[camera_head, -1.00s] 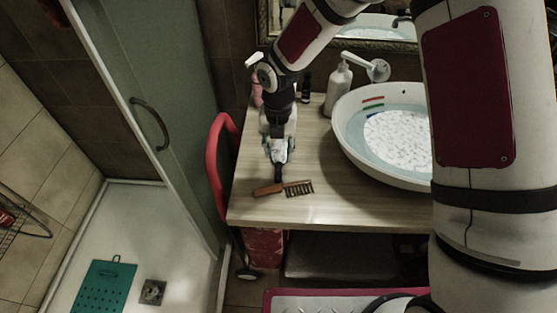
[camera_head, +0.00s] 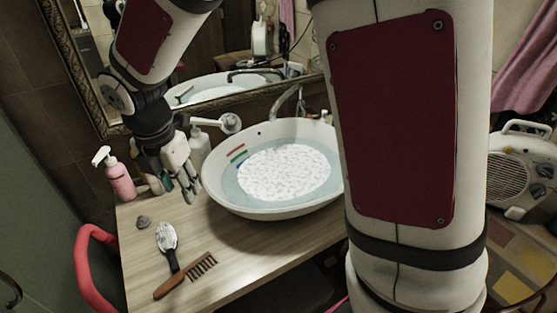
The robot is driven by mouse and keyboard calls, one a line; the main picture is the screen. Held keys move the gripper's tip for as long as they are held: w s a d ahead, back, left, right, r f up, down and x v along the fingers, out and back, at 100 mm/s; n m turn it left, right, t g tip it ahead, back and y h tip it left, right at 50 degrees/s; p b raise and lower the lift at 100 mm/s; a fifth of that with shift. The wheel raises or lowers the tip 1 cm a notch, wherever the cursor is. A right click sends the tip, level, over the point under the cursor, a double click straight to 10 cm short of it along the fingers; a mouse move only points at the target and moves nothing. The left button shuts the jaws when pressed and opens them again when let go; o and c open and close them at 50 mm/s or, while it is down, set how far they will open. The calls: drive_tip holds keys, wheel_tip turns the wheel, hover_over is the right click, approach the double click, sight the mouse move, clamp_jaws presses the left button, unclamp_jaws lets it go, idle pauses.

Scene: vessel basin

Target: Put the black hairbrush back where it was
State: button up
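The black hairbrush (camera_head: 168,245) lies on the wooden counter (camera_head: 232,262), its pale bristle side up and its dark handle pointing toward the front. The handle's end is beside a brown comb (camera_head: 185,276); I cannot tell whether they touch. My gripper (camera_head: 181,188) is above the counter, behind and slightly right of the brush and left of the basin. Its fingers look apart, with nothing between them, and it is clear of the brush.
The white basin (camera_head: 222,197) with water stands right of my gripper. A pink spray bottle (camera_head: 121,180), a white pump bottle (camera_head: 199,147) and a small grey stone-like item (camera_head: 143,222) are nearby. A red curved chair back (camera_head: 84,268) is at the counter's left edge.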

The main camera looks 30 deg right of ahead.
drive_tip(key=s+d+r+m+t, duration=0.2)
drive_tip(key=s+d+r+m, duration=0.4)
drive_tip(key=s+m, duration=0.4)
drive_tip(key=s+d+r+m+t, duration=0.2)
drive_tip(key=s+d+r+m, duration=0.4)
drive_tip(key=m, duration=1)
drive_tip(key=s+r, duration=0.2)
drive_tip(key=s, duration=0.1)
drive_tip(key=shift+s+d+r+y, duration=0.15)
drive_tip(key=shift+s+r+y, duration=0.1)
drive_tip(key=shift+s+y, duration=0.15)
